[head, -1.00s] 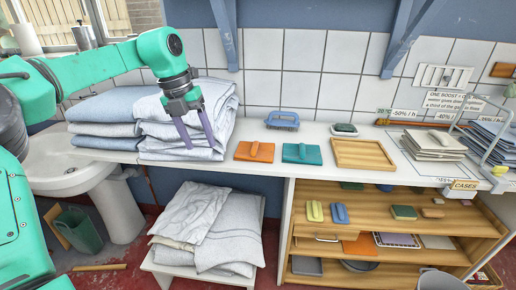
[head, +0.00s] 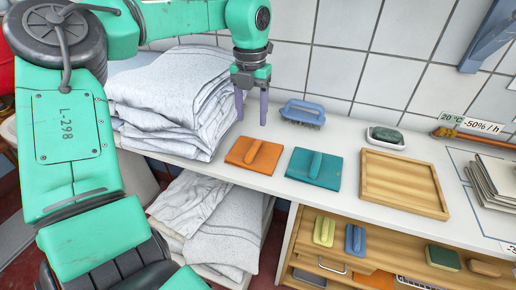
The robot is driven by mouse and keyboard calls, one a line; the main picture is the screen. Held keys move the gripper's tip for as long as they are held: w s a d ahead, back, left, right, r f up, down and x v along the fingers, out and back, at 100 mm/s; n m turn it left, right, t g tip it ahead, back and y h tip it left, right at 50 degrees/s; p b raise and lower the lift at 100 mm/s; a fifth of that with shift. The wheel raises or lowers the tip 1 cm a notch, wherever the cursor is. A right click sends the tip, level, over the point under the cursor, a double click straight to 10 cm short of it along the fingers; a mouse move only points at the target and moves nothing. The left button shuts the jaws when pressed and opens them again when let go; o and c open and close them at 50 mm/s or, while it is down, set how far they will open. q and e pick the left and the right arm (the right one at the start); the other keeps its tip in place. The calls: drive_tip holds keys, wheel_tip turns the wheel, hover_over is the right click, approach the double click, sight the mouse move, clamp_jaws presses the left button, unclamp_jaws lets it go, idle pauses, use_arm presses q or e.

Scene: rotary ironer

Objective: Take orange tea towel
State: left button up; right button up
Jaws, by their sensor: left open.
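The orange tea towel (head: 243,158) appears as a flat orange square with a raised ridge across its middle, lying on the white counter. A similar teal one (head: 312,181) lies just to its right. My left gripper (head: 251,112) points down with its purple fingers apart and nothing between them. In the picture it is just behind and above the orange towel, and apart from it. My right gripper is not in view.
Folded white linen (head: 172,98) is stacked left of the towel. A blue brush (head: 303,114) stands behind, near the tiled wall. A wooden tray (head: 403,183) and a dish with a green sponge (head: 386,136) are to the right. Shelves with small items are below.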

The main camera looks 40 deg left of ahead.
sight(254, 146)
use_arm(q)
wheel_tip(254, 146, down, 4)
drive_tip(key=shift+r, duration=0.1)
drive_tip(key=f, duration=0.1)
drive_tip(key=f+p, duration=0.1)
drive_tip(key=f, duration=0.3)
drive_tip(key=shift+w+d+f+p, duration=0.2)
drive_tip(key=shift+w+p, duration=0.1)
drive_tip(key=shift+p, duration=0.1)
drive_tip(key=shift+a+f, duration=0.1)
drive_tip(key=shift+f, duration=0.15)
clamp_jaws()
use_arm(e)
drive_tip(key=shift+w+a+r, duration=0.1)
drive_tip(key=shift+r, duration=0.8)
